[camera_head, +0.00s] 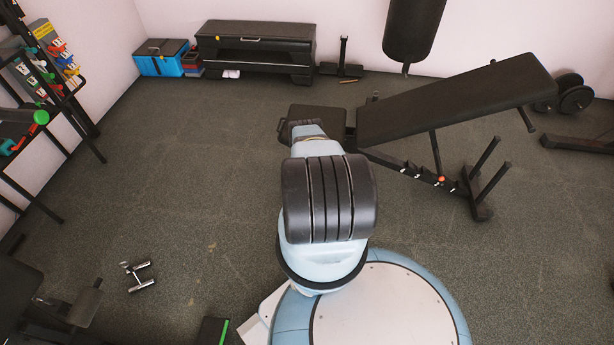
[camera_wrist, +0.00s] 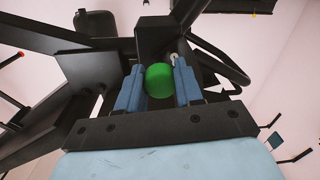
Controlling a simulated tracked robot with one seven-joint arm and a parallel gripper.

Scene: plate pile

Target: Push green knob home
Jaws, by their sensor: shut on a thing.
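The green knob (camera_wrist: 160,80) shows in the wrist view between the two blue fingers of my gripper (camera_wrist: 159,72). One finger is on each side of the knob, and the gripper is shut on it. The knob sits against a black metal post (camera_wrist: 155,38) of the equipment. How deep its pin sits is hidden. In the head view my own arm covers my gripper and the knob. There the arm reaches towards the low end of a black weight bench (camera_head: 455,100).
Black bars (camera_wrist: 75,70) stand close to my gripper's left in the wrist view. In the head view, a storage rack (camera_head: 50,85) is at the left and a hanging punching bag (camera_head: 412,28) at the back.

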